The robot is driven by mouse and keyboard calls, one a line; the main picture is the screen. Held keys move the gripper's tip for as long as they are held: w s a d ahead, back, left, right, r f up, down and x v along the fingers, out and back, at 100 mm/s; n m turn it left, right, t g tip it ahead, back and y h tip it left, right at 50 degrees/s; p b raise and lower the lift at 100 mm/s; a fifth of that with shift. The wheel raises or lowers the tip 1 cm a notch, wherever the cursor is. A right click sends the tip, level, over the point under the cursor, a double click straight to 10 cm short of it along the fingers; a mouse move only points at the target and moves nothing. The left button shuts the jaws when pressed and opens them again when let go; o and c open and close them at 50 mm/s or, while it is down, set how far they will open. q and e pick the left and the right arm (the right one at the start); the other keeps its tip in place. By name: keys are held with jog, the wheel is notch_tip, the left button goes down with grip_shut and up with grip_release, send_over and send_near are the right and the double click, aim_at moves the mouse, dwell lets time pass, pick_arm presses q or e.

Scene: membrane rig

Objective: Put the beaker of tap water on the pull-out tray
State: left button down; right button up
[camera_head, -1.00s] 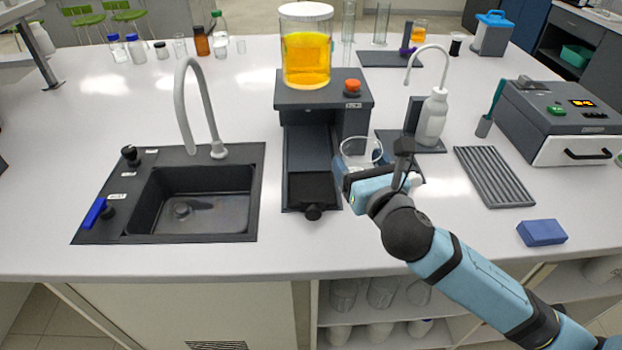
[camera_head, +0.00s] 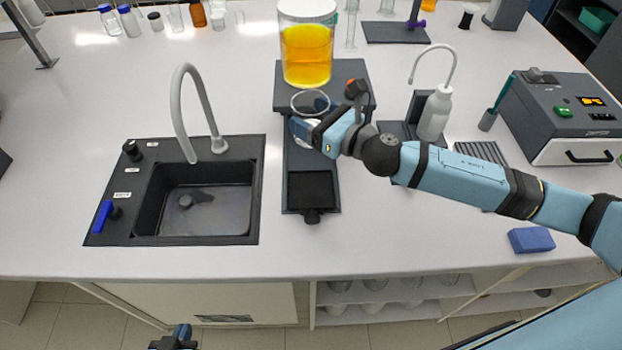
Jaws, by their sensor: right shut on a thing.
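The clear glass beaker (camera_head: 310,101) shows at the front edge of the rig's dark top. My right gripper (camera_head: 306,126) is shut on it, and the gripper hides its lower part. The water inside cannot be made out. The pull-out tray (camera_head: 290,170) is drawn out toward the front, with a darker square pad (camera_head: 310,189) and a knob at its front end. The beaker is over the rear part of the tray; whether it touches anything is hidden. My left gripper (camera_head: 173,338) is partly in view at the bottom edge, away from the counter top.
A vessel of orange liquid (camera_head: 306,55) stands on the rig, close behind the beaker. A sink (camera_head: 205,195) with a curved tap is left of the tray. A white wash bottle (camera_head: 435,113) stands right, behind my arm. A blue block (camera_head: 531,240) lies front right.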

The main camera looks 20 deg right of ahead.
jog(key=shift+w+f+b, duration=0.1)
jog(key=shift+f+b, duration=1.5)
jog(key=shift+f, duration=8.2)
jog(key=shift+f, duration=0.2)
jog(key=o, duration=1.1)
